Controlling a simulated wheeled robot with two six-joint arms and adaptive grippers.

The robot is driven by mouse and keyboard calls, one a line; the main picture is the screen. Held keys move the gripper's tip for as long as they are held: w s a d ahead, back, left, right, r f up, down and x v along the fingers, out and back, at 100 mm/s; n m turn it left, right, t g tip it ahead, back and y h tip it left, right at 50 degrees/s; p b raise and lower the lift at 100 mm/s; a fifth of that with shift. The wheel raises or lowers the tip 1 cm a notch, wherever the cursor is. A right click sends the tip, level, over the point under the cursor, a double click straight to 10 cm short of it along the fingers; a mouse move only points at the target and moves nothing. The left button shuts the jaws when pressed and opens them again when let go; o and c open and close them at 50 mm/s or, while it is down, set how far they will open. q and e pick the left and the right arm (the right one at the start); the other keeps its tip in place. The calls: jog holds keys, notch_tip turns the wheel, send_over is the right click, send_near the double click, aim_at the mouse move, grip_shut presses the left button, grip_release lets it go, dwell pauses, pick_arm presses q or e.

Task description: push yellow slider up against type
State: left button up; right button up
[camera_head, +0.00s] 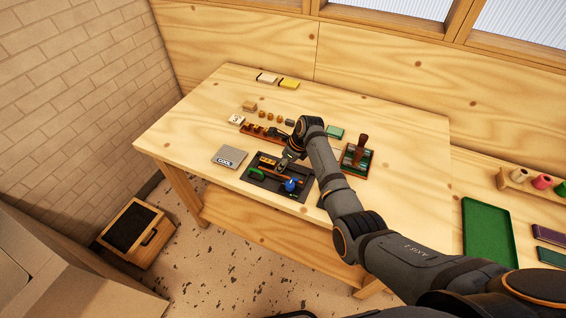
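A dark flat fixture (270,184) lies near the front edge of the table. It carries a green piece (256,174) at its left and a blue knob (291,185) at its right. A small orange-yellow piece (267,161) shows at its back; I cannot tell for sure whether it is the yellow slider or type. My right gripper (284,164) is low over the back of the fixture, just right of this piece. Its fingers are too small and dark to tell open from shut, and it hides part of the fixture. My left gripper is not in view.
A grey "COOL" plate (229,157) lies left of the fixture. Behind it are a long wooden rack (254,129) and several small blocks. A stand with a brown-handled stamp (359,155) is right of my arm. A green tray (487,232) lies at right.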

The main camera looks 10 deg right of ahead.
jog(key=v, duration=1.2)
